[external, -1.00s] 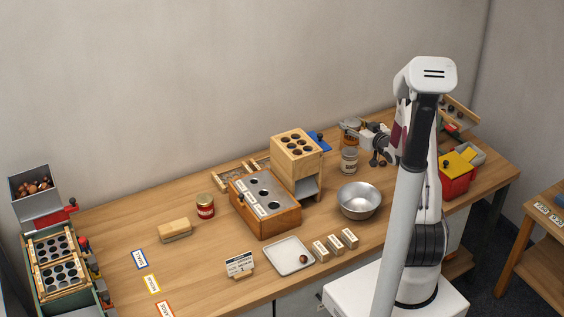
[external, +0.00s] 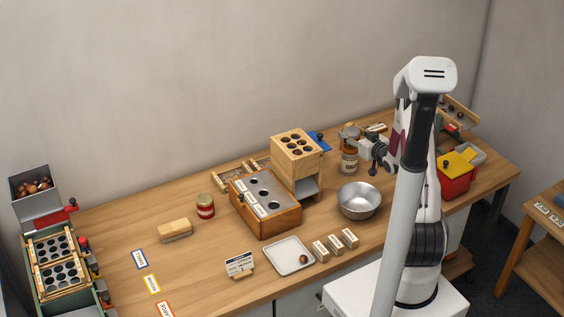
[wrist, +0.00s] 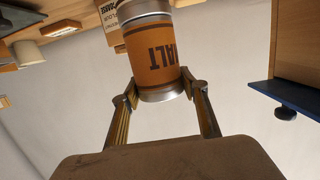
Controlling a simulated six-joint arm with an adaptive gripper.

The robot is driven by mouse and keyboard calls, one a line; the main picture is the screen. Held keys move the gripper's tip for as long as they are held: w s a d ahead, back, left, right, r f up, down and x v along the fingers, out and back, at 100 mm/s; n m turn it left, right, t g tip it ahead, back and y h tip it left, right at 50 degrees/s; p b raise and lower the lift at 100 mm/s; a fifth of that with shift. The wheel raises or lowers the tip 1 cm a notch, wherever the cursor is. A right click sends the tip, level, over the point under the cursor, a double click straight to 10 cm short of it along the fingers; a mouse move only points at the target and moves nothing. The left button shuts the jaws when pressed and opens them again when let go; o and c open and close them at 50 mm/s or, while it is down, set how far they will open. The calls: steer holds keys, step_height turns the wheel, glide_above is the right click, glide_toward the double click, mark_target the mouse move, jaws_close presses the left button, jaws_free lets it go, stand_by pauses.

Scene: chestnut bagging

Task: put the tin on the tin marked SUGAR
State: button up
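An orange-brown tin (wrist: 152,50) with silver rims and upside-down lettering ending in ALT fills the space between my finger pads in the wrist view. My gripper (wrist: 160,92) is shut on it at its near rim. In the external view my gripper (external: 367,147) is at the back of the bench, left of my arm. A brown tin shape with a pale label (external: 349,161) shows just left of and below it. The held tin and any tin under it overlap there, so I cannot tell whether they touch. No SUGAR lettering is readable.
The wooden box with holes on top (external: 297,150) stands close on the left, with a blue piece behind it. A steel bowl (external: 359,201) is in front. A red bin (external: 457,178) stands to the right.

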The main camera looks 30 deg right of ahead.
steer(key=shift+o, duration=1.4)
steer(key=shift+r, duration=0.2)
steer(key=v, duration=1.2)
